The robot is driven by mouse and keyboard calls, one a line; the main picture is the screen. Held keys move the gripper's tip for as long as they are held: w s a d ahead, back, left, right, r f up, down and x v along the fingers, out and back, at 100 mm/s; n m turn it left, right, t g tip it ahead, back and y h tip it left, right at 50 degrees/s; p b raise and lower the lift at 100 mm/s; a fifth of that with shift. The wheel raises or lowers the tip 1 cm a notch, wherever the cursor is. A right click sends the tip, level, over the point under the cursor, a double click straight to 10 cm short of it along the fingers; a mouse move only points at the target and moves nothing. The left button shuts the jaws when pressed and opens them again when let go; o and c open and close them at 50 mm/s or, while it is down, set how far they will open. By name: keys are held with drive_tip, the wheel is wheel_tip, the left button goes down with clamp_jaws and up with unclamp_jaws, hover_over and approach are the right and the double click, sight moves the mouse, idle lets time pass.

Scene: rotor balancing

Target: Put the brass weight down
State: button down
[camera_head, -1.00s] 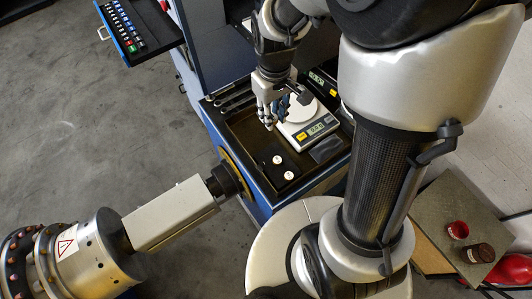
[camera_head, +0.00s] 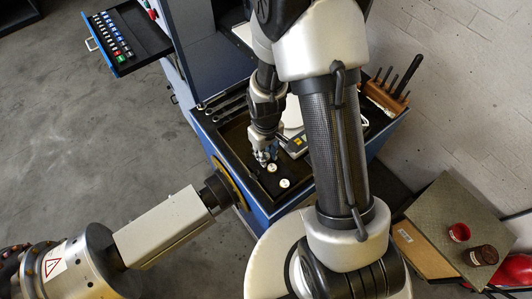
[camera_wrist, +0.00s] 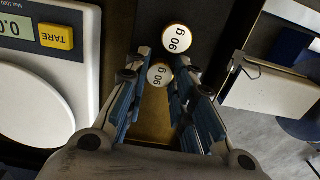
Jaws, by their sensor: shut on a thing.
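My gripper (camera_head: 262,158) reaches down into the tray at the left end of a short row of white-topped weights. In the wrist view my gripper (camera_wrist: 161,95) has a brass-coloured body, the brass weight (camera_wrist: 155,118), between its blue-grey fingers and is shut on it. The near 90 g weight (camera_wrist: 160,76) shows its label at the fingertips, and the far 90 g weight (camera_wrist: 178,40) stands just beyond. The head view shows two round white tops, one (camera_head: 272,168) close to my gripper and one (camera_head: 285,183) farther right. I cannot tell whether the held weight touches the surface below.
The scale (camera_wrist: 38,85) with its white pan is left of my gripper in the wrist view, its visible display reading 0.0. The blue-edged tray (camera_head: 225,178) has raised walls. A drawer (camera_head: 120,45) is open at the back left. A wooden tool block (camera_head: 385,98) is right.

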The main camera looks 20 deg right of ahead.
drive_tip(key=shift+f, duration=0.2)
drive_tip(key=c, duration=1.4)
unclamp_jaws()
drive_tip(key=shift+o, duration=0.2)
drive_tip(key=s+r+m+t+p, duration=0.1)
drive_tip(key=s+r, duration=0.1)
drive_tip(key=r, duration=1)
drive_tip(key=s+r+t+p, duration=0.1)
drive_tip(key=s+r, duration=0.1)
drive_tip(key=r, duration=1.1)
drive_tip(key=s+r+m+t, duration=0.2)
drive_tip(key=s+r, duration=0.6)
drive_tip(key=s, duration=0.3)
drive_tip(key=shift+r+m+t, duration=0.15)
drive_tip(key=shift+m+t, duration=0.15)
